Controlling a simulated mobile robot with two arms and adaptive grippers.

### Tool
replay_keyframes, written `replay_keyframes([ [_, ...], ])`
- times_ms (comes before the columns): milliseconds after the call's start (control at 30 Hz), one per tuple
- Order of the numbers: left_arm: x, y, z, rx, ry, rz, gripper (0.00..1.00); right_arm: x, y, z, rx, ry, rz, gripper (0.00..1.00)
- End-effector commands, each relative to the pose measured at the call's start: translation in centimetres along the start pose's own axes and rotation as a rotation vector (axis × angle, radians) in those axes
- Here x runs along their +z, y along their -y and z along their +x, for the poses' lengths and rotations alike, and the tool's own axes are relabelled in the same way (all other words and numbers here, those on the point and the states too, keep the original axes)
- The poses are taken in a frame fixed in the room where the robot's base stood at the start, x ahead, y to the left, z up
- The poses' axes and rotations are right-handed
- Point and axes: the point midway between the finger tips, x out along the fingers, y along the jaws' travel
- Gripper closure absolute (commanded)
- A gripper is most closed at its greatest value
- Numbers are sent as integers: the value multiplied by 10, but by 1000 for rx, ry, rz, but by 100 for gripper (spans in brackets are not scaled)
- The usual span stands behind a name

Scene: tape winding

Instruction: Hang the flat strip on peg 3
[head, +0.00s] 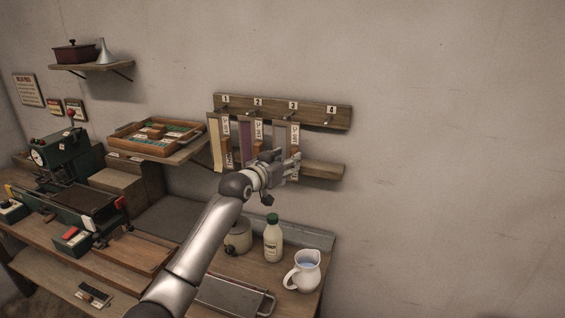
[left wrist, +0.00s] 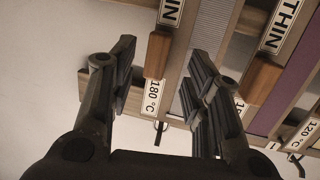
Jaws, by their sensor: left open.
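The wall rack has a peg board (head: 318,112) with plates numbered 1 to 4. A grey strip (head: 277,131) hangs by peg 3 (head: 291,113); I cannot tell if it is the flat strip. Peg 4 (head: 327,121) looks bare. My left gripper (head: 291,163) is at the lower end of the peg 3 column. In the left wrist view my left gripper (left wrist: 157,75) is open, its fingers apart. A wooden tab (left wrist: 158,55) and a 180 °C label (left wrist: 153,97) show between them. The grey strip (left wrist: 208,48) is partly behind one finger. My right gripper is not in view.
A purple strip (head: 246,138) and a cream strip (head: 215,143) hang to the left. A lower rail (head: 325,170) runs beneath the strips. A bottle (head: 272,240) and a jug (head: 303,271) stand on the bench below. The wall right of the rack is clear.

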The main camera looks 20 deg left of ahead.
Motion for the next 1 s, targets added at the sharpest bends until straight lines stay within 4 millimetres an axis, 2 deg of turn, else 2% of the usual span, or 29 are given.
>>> replay_keyframes([
  [267,0,1,-20,0,-1,0,56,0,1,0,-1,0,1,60],
  [700,0,1,-88,-1,-1,2,56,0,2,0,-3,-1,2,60],
  [1000,0,0,-117,-1,-2,1,56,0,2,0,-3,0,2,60],
])
